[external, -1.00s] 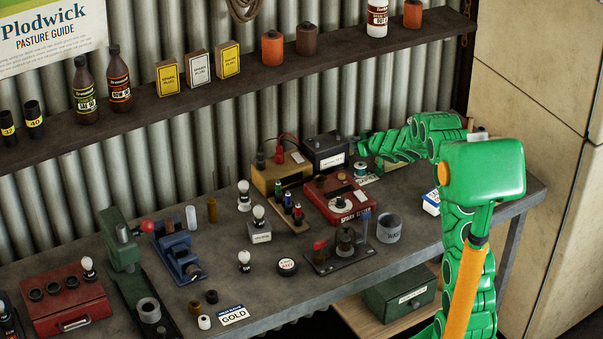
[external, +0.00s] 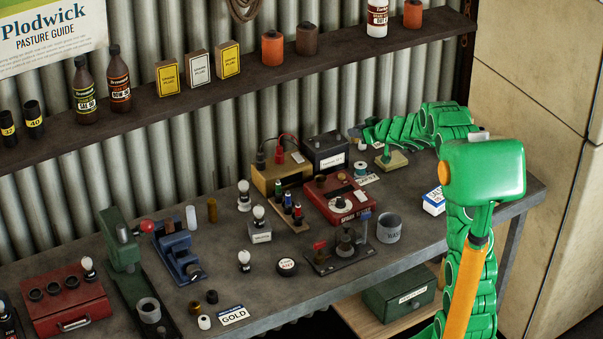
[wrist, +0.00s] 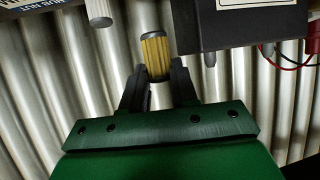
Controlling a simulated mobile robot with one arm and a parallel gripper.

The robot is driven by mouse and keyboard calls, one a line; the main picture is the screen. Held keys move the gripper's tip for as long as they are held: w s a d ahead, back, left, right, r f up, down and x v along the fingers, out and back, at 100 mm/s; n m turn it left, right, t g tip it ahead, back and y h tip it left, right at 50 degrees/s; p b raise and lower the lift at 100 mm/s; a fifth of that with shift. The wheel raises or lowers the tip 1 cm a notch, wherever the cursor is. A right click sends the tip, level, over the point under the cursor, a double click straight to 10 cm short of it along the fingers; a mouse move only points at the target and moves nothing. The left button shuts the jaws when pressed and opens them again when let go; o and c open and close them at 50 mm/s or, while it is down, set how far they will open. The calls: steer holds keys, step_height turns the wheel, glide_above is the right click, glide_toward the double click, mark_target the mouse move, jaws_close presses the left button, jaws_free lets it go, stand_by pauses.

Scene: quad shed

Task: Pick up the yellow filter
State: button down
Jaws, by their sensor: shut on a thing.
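The yellow filter (wrist: 156,55) shows in the wrist view as a small pleated yellow cylinder with grey end caps. My gripper (wrist: 158,80) is shut on it, with one dark finger on each side of its lower end. The corrugated wall is behind it, and it appears clear of the bench. In the external view my green arm (external: 440,125) reaches over the back right of the bench. The filter and fingertips cannot be made out clearly there.
A black box (external: 325,152) stands close to my gripper and shows in the wrist view (wrist: 235,25). A pale cylinder (wrist: 102,12) is at the upper left there. A small stand (external: 391,160) and a red tester (external: 340,200) are on the bench. The shelf (external: 250,85) runs above.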

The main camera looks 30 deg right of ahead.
steer(key=s+a+r, duration=0.2)
steer(key=s+r, duration=0.3)
steer(key=s, duration=0.4)
steer(key=shift+s+r, duration=0.15)
steer(key=shift+s, duration=0.25)
